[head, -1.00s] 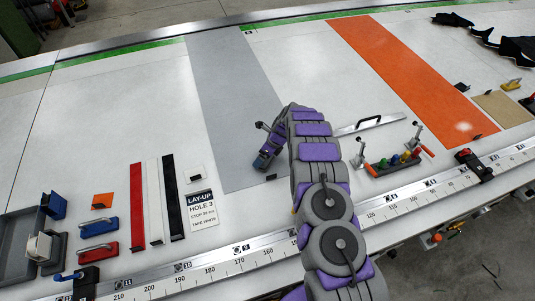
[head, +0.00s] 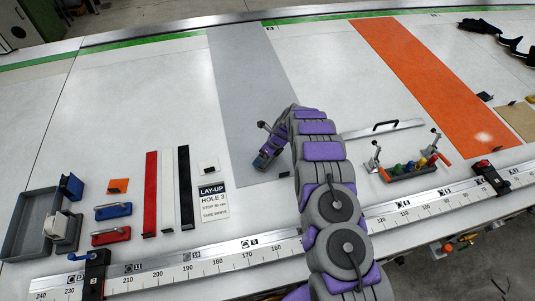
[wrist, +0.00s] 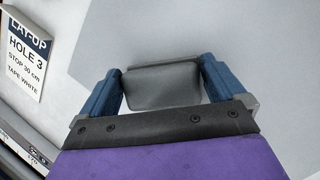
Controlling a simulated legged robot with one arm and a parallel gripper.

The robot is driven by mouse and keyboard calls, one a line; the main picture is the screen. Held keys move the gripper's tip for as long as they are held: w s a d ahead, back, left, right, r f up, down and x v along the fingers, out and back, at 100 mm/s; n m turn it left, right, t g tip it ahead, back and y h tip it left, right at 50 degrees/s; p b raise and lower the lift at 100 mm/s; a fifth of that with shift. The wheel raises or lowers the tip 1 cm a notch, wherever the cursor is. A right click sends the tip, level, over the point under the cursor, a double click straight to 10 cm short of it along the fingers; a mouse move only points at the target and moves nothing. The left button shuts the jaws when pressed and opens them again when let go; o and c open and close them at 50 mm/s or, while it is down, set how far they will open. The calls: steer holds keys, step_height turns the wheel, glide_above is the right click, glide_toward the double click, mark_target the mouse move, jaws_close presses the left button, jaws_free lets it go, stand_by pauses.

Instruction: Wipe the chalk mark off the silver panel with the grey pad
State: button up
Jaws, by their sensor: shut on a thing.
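The silver panel (head: 240,75) is a long grey strip running across the white table. My gripper (head: 268,152) is over its near end, pointing down and left. In the wrist view my gripper (wrist: 160,72) has its two blue fingers on either side of the grey pad (wrist: 160,88), shut on it. The panel's grey surface (wrist: 225,45) shows behind the pad. I cannot tell whether the pad touches the panel. I see no chalk mark on the bare part of the silver panel; my arm and gripper hide some of it. A pale smudge (head: 483,137) shows on the orange panel (head: 425,80).
Left of the panel are a lay-up sign (head: 213,202), black and red strips, blue (head: 113,211) and red (head: 110,235) handled tools and a grey tray (head: 30,225). A clamp rack (head: 405,168) stands right of my arm. A ruler rail (head: 220,262) runs along the near edge.

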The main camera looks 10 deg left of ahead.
steer(key=shift+s, duration=0.1)
steer(key=shift+r+p, duration=1.25)
steer(key=shift+r, duration=1.7)
steer(key=shift+r+p, duration=0.7)
steer(key=shift+r, duration=0.85)
steer(key=shift+f, duration=0.1)
